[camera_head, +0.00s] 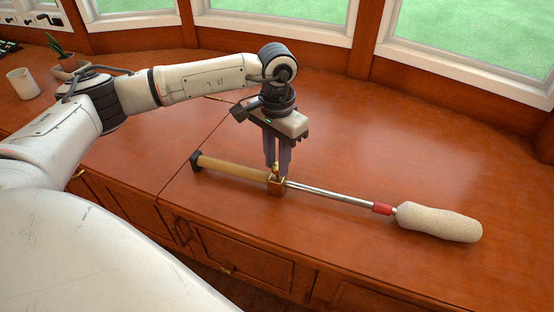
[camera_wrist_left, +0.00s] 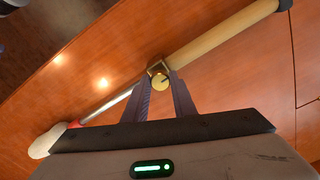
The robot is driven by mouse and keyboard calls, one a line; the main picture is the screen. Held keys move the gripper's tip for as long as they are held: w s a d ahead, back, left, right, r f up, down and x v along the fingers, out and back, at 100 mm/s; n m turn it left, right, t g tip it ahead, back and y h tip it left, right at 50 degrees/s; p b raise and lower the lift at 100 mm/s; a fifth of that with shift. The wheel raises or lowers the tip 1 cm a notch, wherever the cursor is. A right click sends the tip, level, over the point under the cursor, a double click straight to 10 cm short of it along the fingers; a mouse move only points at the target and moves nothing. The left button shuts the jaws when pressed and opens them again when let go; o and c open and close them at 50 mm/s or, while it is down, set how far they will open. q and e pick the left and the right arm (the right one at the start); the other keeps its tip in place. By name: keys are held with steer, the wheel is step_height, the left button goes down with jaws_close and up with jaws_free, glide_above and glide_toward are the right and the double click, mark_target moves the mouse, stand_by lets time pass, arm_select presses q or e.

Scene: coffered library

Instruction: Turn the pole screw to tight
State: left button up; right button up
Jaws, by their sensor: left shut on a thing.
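A telescopic pole lies on the wooden counter, with a thick tan tube (camera_head: 235,168) at the left, a thin metal rod (camera_head: 330,194) and a fluffy cream roller head (camera_head: 438,222) at the right. A brass-coloured collar (camera_head: 276,188) joins the tube and the rod, and a small brass screw sits on it. My left gripper (camera_head: 278,172) points down over the collar, shut on the screw. In the left wrist view the screw's round yellow head (camera_wrist_left: 160,82) shows between the fingertips (camera_wrist_left: 162,84). The screw is partly hidden by the fingers. My right gripper is not in view.
A white cup (camera_head: 23,83) and a potted plant (camera_head: 64,62) stand at the back left of the counter (camera_head: 400,130). Window frames rise behind it. The counter around the pole is clear, and its front edge with drawers runs below the pole.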

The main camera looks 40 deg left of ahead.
mark_target(277, 166)
arm_select(q)
steer(key=o, duration=1)
steer(key=shift+o, duration=0.2)
steer(key=shift+r, duration=0.15)
steer(key=shift+r, duration=0.35)
step_height(277, 166, up, 9)
steer(key=p, duration=0.2)
steer(key=shift+r, duration=0.2)
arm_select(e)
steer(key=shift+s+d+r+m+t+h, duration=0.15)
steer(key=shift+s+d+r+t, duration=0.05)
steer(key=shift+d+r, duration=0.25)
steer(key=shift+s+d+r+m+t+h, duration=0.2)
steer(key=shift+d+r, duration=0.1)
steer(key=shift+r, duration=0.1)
